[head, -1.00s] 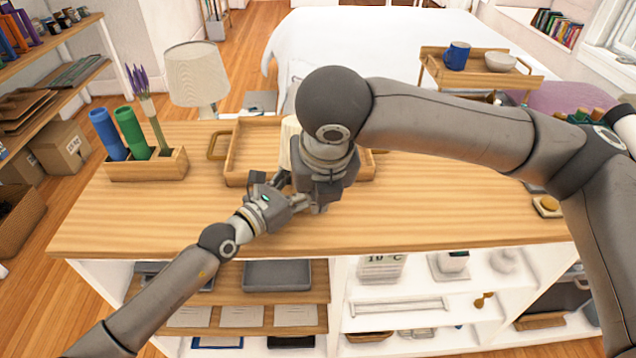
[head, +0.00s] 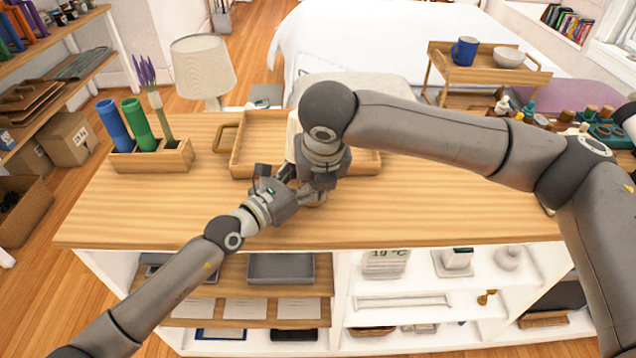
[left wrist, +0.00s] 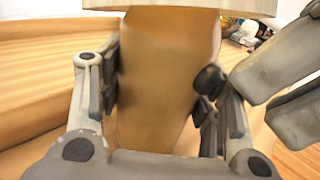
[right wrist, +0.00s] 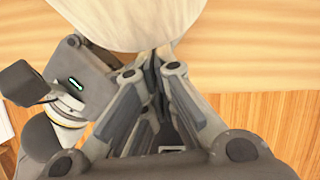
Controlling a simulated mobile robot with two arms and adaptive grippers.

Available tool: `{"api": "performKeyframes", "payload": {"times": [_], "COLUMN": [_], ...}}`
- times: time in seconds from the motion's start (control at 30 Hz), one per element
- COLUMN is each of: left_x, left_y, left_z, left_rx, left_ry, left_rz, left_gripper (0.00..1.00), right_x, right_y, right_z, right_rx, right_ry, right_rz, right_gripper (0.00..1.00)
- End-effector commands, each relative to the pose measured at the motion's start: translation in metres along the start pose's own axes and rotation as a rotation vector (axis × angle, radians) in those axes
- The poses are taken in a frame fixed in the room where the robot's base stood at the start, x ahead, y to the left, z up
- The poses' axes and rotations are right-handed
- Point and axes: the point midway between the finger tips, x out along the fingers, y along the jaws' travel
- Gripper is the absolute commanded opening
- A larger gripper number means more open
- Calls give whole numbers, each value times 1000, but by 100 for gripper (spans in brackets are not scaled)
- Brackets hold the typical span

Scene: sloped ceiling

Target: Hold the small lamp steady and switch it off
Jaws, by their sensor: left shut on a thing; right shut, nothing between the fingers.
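The small lamp has a cream shade (head: 293,128) and a smooth brown body (left wrist: 165,70). In the head view it stands at the front of the wooden tray, mostly hidden behind my grippers. My left gripper (head: 288,178) has its fingers on both sides of the brown body in the left wrist view, shut on it below the shade. My right gripper (right wrist: 155,62) is shut and empty, its fingertips close beside the shade (right wrist: 120,18) in the right wrist view. I cannot tell whether they touch the lamp. The switch is not visible.
The wooden tray (head: 238,160) lies on the counter (head: 420,215). A larger table lamp (head: 203,68) stands behind it. A wooden holder (head: 150,160) with blue and green cylinders and purple flowers is at left. The right counter half is mostly clear beneath my right arm.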

Motion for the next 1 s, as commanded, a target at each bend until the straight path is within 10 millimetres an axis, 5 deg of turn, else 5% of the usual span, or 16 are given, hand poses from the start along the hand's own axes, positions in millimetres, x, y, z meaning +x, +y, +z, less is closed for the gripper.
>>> {"api": "performKeyframes", "payload": {"times": [0.67,1.0], "left_x": [0,0], "left_y": [-4,-2], "left_z": [1,0], "left_rx": [0,-1], "left_ry": [-2,-1], "left_rz": [-7,-4], "left_gripper": [24,24], "right_x": [6,-12], "right_y": [-3,-1], "right_z": [15,-34], "right_rx": [4,-2], "right_ry": [-4,-1], "right_rz": [-4,0], "right_gripper": [0,0]}}
